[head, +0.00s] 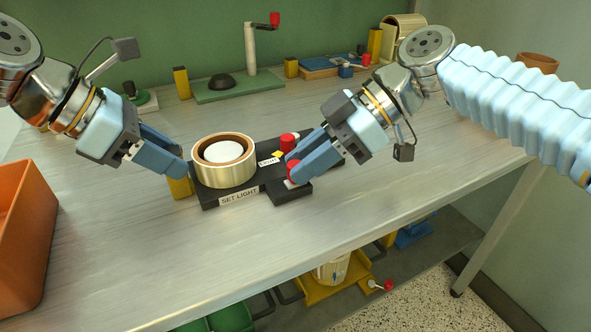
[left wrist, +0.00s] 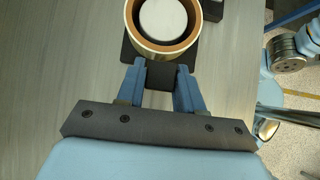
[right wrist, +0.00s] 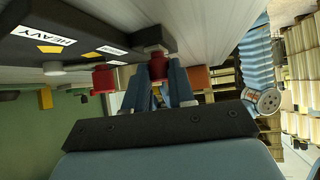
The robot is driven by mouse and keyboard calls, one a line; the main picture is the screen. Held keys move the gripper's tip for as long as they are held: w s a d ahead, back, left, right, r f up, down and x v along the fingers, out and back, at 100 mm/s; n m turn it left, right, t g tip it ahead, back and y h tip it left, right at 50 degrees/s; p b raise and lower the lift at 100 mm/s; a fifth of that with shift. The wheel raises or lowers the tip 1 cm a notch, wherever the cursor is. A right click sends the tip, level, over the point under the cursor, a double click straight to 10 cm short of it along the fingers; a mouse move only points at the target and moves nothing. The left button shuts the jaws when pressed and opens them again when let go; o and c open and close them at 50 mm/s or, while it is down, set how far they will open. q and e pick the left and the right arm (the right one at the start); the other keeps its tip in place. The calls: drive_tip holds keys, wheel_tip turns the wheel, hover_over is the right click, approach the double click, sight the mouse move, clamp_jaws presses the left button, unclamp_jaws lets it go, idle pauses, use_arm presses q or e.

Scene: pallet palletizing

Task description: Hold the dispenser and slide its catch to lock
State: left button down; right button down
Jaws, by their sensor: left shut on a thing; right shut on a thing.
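The dispenser is a black base (head: 212,200) with a "SET LIGHT" label and a brass ring (head: 225,174) around a white disc (head: 222,152). My right gripper (head: 291,168) is shut on the red catch knob (head: 293,164) on the right part of the base. The knob (right wrist: 157,66) also shows at the fingertips in the right wrist view. The fingers partly hide the slot.
Another red knob (head: 288,141) stands behind my right fingers. A "HEAVY" label (right wrist: 41,32) shows in the right wrist view. An orange bin (head: 22,235) is at the left. A green crank fixture (head: 240,88) stands at the back. The front bench (head: 150,270) is clear.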

drive_tip(key=shift+a, duration=0.15)
drive_tip(key=shift+s+a, duration=0.35)
drive_tip(key=shift+a, duration=0.1)
drive_tip(key=shift+s+a, duration=0.25)
drive_tip(key=shift+a, duration=0.1)
idle(0.4)
drive_tip(key=c, duration=0.9)
unclamp_jaws()
drive_tip(key=shift+o, duration=0.2)
drive_tip(key=v, duration=1.2)
